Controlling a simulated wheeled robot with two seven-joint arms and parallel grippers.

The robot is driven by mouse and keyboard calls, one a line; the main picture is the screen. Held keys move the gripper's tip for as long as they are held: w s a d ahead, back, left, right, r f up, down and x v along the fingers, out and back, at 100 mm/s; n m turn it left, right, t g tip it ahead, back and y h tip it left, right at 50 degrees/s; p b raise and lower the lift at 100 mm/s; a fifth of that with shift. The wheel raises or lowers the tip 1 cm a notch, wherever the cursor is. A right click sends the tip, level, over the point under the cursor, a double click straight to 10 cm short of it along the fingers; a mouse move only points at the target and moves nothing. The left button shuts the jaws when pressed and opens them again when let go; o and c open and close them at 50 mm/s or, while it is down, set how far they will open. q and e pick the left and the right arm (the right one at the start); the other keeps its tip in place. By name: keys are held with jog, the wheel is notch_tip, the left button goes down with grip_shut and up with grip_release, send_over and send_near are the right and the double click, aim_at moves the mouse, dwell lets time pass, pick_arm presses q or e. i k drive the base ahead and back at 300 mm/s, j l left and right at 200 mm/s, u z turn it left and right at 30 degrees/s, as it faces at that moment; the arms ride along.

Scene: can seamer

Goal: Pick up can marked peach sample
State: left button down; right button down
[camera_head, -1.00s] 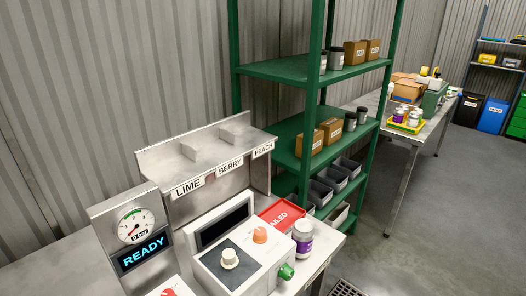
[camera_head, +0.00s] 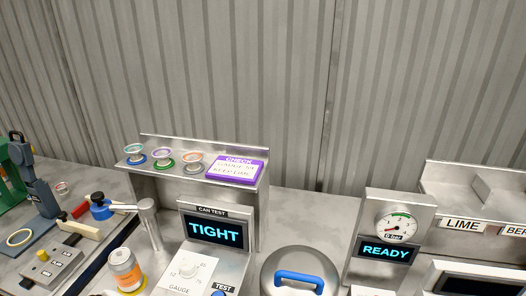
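A silver can with an orange band (camera_head: 124,270) stands upright at the lower left of the head view, beside the can test unit. It seems to rest on a yellow ring. Its label is too small to read, so I cannot tell whether it is marked peach. Neither of my grippers is in view.
The can test screen (camera_head: 215,231) reads TIGHT. A shelf (camera_head: 150,172) holds several small cups and a purple check card (camera_head: 236,169). A blue-handled round lid (camera_head: 300,262) and a gauge panel reading READY (camera_head: 384,250) stand to the right. A seamer-like machine (camera_head: 42,190) is at left.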

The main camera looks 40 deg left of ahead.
aim_at(124, 266)
jog(key=u, duration=2.5)
jog(key=i+j, duration=0.1)
jog(key=j, duration=0.35)
jog(key=j+u, duration=0.1)
jog(key=j, duration=0.35)
jog(key=i+j, duration=0.15)
jog(key=j, duration=0.3)
